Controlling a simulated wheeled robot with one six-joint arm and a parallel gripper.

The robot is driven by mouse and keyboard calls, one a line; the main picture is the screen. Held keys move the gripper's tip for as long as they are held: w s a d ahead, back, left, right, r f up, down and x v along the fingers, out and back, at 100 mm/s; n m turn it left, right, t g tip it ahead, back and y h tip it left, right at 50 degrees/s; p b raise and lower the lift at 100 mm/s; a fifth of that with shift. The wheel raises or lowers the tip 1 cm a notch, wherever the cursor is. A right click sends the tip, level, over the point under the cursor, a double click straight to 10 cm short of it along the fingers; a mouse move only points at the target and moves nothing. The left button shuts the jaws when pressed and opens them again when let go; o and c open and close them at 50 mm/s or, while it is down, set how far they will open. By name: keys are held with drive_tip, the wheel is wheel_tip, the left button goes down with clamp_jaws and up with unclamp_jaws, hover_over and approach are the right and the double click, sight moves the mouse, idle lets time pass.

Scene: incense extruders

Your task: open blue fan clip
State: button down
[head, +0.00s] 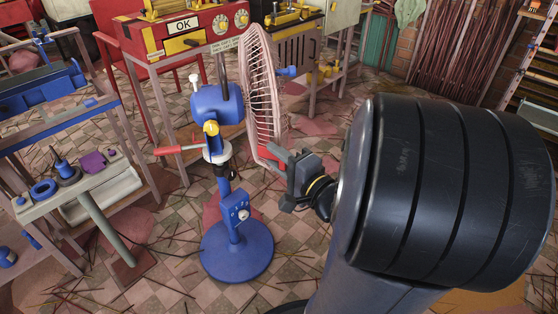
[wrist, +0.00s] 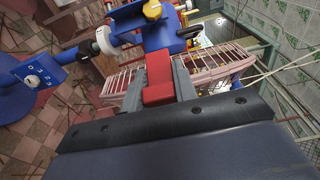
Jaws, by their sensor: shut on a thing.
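The blue fan (head: 236,240) stands on the tiled floor on a round base, with a pink wire cage (head: 262,95) facing right. A red clip (head: 268,153) sits at the lower rim of the cage. It also shows in the wrist view (wrist: 158,78), between my two grey fingers. My gripper (head: 279,162) is shut on this red clip, from the right of the fan. In the wrist view my gripper (wrist: 159,72) has a finger on each side of the clip. I cannot tell whether the clip is open.
A red machine with an OK sign (head: 183,25) stands behind the fan. A workbench (head: 75,180) with blue and purple parts is at the left. A red-handled lever (head: 180,149) sticks out left of the fan. Thin sticks litter the floor.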

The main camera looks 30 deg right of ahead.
drive_tip(key=shift+h, duration=0.3)
drive_tip(key=c, duration=1.1)
unclamp_jaws()
drive_tip(key=shift+s, duration=0.1)
drive_tip(key=shift+s+d+p, duration=0.2)
drive_tip(key=shift+s+d, duration=0.15)
drive_tip(key=shift+s, duration=1.4)
drive_tip(key=shift+s+d+p, duration=0.25)
drive_tip(key=shift+s+d, duration=0.05)
drive_tip(key=shift+s, duration=1.45)
drive_tip(key=shift+s+d+p, duration=0.2)
drive_tip(key=shift+s+d, duration=0.15)
drive_tip(key=shift+s, duration=1.4)
drive_tip(key=shift+w, duration=0.15)
drive_tip(key=shift+w+a+b, duration=0.25)
drive_tip(key=shift+w+a, duration=0.05)
drive_tip(key=shift+w, duration=1.3)
drive_tip(key=shift+w+a+b, duration=0.2)
drive_tip(key=shift+w+a, duration=0.15)
drive_tip(key=shift+w, duration=1.25)
drive_tip(key=shift+w+a+b, duration=0.25)
drive_tip(key=shift+w+a, duration=0.05)
drive_tip(key=shift+w, duration=1.3)
